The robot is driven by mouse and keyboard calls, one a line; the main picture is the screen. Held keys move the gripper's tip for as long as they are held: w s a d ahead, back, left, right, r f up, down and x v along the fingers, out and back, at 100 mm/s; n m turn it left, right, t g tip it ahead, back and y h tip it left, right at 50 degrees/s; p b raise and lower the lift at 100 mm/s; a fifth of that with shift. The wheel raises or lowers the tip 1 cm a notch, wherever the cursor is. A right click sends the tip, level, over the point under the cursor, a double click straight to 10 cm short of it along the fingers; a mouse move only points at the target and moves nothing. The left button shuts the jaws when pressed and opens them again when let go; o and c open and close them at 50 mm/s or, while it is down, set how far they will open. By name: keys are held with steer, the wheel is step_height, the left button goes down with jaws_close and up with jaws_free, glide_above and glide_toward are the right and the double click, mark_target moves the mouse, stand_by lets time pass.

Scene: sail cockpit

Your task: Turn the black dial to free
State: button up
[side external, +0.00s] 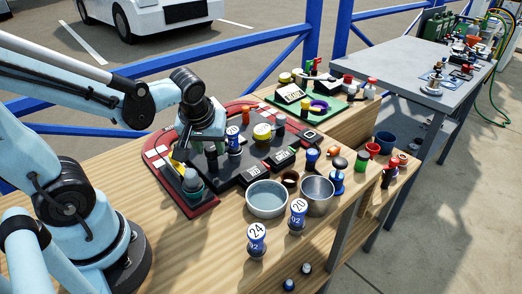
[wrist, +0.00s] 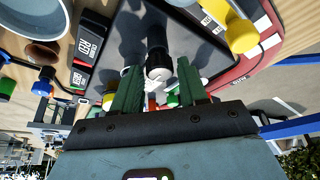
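The black dial (side external: 211,155) stands on the dark grey panel (side external: 226,178) with the red and white border, below my gripper in the side view. In the wrist view the black dial (wrist: 158,55) has a pale end and lies in line with the gap between my fingers. My gripper (wrist: 158,78) has two green fingers, set apart with a visible gap on each side of the dial. In the side view my gripper (side external: 207,128) hangs just above the dial. I cannot tell whether a finger touches it. The dial's markings are not readable.
A blue knob (side external: 233,140) and a yellow-topped knob (side external: 262,132) stand close to the right, a grey-teal knob (side external: 192,182) in front left. Display boxes (side external: 253,173) line the panel's edge. A bowl (side external: 267,199), a metal cup (side external: 317,188) and numbered cylinders (side external: 257,238) stand in front.

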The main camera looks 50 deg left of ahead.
steer(key=c, duration=0.7)
steer(key=shift+m, duration=0.3)
steer(key=m+h, duration=0.1)
steer(key=m, duration=0.1)
steer(key=m+t+h, duration=0.1)
steer(key=m, duration=0.2)
steer(key=shift+s+a, duration=0.1)
steer(key=shift+a, duration=0.05)
steer(key=m+h, duration=0.1)
steer(key=m, duration=0.2)
steer(key=m+h, duration=0.1)
steer(key=m, duration=0.2)
steer(key=shift+a, duration=0.1)
steer(key=shift+m, duration=0.3)
steer(key=o, duration=1)
